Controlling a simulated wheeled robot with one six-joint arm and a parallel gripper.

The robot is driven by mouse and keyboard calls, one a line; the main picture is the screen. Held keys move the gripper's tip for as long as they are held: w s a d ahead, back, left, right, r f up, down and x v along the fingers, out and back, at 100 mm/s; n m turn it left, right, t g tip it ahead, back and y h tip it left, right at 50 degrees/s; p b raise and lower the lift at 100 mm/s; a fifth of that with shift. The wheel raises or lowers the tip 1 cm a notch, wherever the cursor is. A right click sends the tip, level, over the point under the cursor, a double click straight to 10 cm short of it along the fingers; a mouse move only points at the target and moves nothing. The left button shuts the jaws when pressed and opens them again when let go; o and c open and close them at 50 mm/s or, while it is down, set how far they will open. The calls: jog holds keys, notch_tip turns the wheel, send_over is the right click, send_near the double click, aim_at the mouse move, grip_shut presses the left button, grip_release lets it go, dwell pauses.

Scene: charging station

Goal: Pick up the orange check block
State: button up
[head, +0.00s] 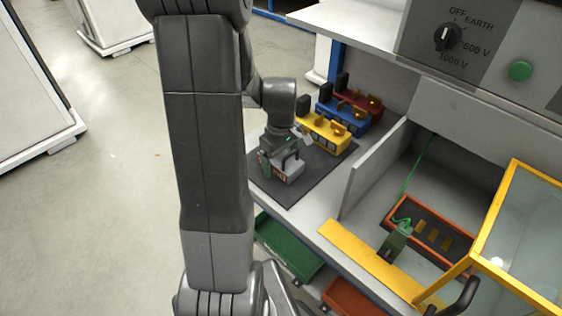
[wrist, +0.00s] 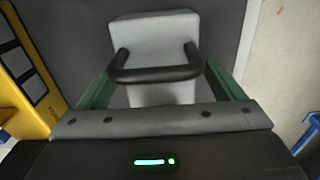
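A grey block with a black handle (head: 290,173) sits on the dark mat (head: 318,180). A little orange shows on its front face, so it appears to be the orange check block. In the wrist view the pale grey block (wrist: 155,38) lies straight ahead, its black handle crossing in front of it. My gripper (head: 281,156) is low over the block. In the wrist view its green fingers (wrist: 160,88) stand wide apart on either side of the handle. The gripper looks open; contact with the handle cannot be made out.
Yellow (head: 326,135), blue (head: 342,117) and red (head: 362,101) units stand behind the block. A grey partition (head: 374,168) rises to the right. Beyond it are an orange-rimmed tray (head: 462,228), a green clamp (head: 396,240) and a yellow-framed lid (head: 489,235). A green bin (head: 287,247) sits below.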

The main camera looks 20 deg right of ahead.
jog(key=c, duration=1.1)
jog(key=shift+c, duration=0.2)
jog(key=shift+r, duration=0.1)
